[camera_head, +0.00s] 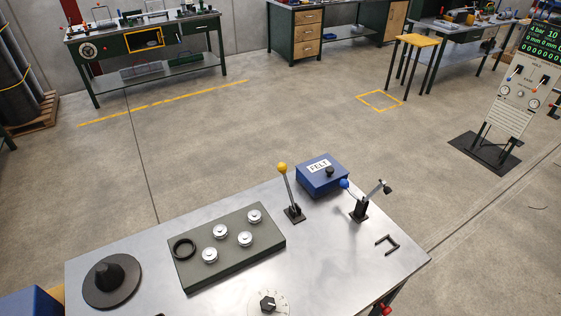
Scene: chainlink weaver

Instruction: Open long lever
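A lever with a yellow ball knob (282,168) and a long grey rod stands on a small dark base on the metal table. It is nearly upright, its top leaning slightly left. Right of it is a shorter, dark bracketed lever (362,207) with a blue ball at its left and a black-tipped arm pointing up and right. No label shows which one is the long lever; the yellow-knobbed one has the longer upright rod. Neither of my grippers is in view.
The metal table (340,262) also holds a blue FELT box (322,180) close behind the levers, a grey plate (190,272) with several round knobs, a dark cone (110,288), and a dial (268,303). A control panel (510,118) stands far right. The floor beyond is open.

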